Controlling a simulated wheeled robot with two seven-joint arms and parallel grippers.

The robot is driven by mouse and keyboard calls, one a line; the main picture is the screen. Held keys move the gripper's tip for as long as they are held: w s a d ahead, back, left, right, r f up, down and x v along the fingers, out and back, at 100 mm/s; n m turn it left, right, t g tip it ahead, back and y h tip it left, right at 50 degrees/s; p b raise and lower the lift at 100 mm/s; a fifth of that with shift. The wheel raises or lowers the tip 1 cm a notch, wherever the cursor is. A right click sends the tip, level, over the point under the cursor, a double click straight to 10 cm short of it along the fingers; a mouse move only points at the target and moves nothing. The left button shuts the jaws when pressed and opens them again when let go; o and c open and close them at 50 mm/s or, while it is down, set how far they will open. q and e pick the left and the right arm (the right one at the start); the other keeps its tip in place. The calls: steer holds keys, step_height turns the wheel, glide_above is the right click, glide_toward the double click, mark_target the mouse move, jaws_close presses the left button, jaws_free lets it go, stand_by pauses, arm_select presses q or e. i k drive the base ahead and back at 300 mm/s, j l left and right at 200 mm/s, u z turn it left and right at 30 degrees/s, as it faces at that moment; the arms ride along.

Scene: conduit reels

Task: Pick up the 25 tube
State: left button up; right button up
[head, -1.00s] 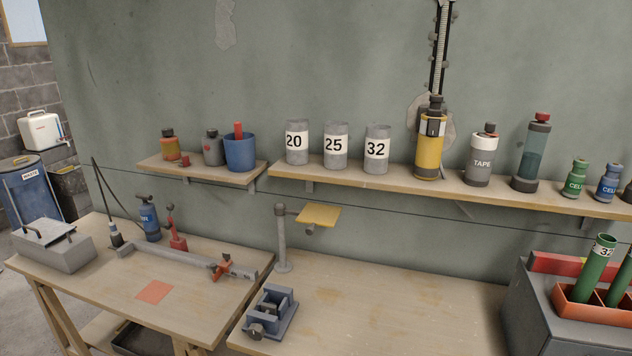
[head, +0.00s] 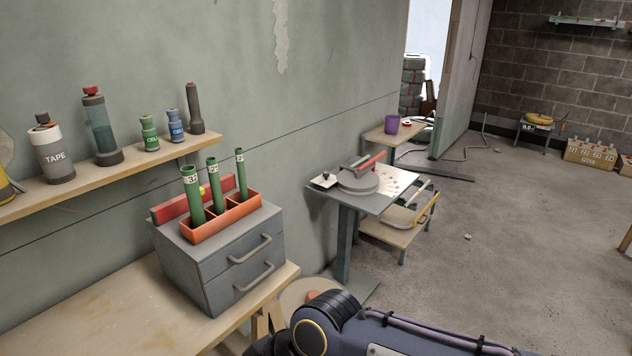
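Three green tubes stand upright in an orange divided rack (head: 212,230) on a grey drawer cabinet (head: 222,285). The left tube (head: 194,200) is the thickest and its white label seems to read 32. The middle tube (head: 212,187) is thinner and has a white label that is hard to read, possibly 25. The right tube (head: 241,180) is the thinnest; its label is too small to read. A dark arm link of mine shows at the bottom, below and right of the cabinet. Neither of my grippers is in view.
A shelf (head: 110,177) above the bench holds a TAPE bottle (head: 52,152) and other bottles. A red case (head: 190,200) lies behind the rack. A bare wooden bench (head: 110,310) is at left. A stand with a round grey tool (head: 357,183) is right; open floor lies beyond.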

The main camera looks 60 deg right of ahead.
mark_target(211, 164)
steer(key=z, duration=1.3)
steer(key=i+l, duration=0.2)
steer(key=i+l+u, duration=0.2)
steer(key=u, duration=0.15)
steer(key=i+l+u, duration=0.25)
steer(key=u, duration=0.15)
steer(key=i+l+u, duration=0.35)
steer(key=k, duration=0.1)
